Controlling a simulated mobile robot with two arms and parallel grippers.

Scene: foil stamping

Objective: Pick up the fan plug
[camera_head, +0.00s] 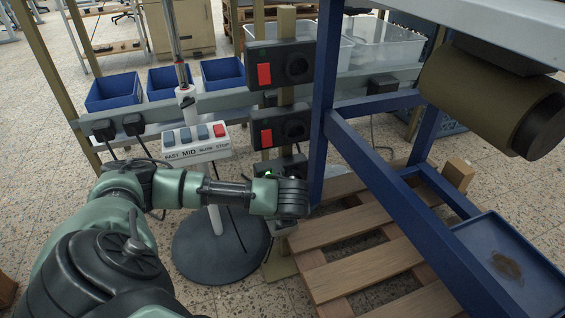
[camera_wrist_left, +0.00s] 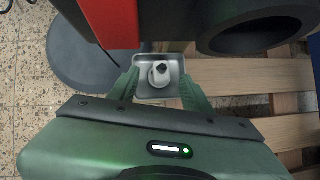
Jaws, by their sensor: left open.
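In the head view the left gripper (camera_head: 293,199) is low at the wooden post, below the black socket boxes, and hides the plug. The fan's button panel (camera_head: 197,142) stands left of the post above its round dark base (camera_head: 220,243). My right gripper is out of view.
Black socket boxes with red switches (camera_head: 279,68) (camera_head: 281,126) are stacked on the post just above my gripper. A blue frame leg (camera_head: 323,100) rises close to its right. A wooden pallet (camera_head: 362,266) lies below. Blue bins (camera_head: 113,91) stand behind.

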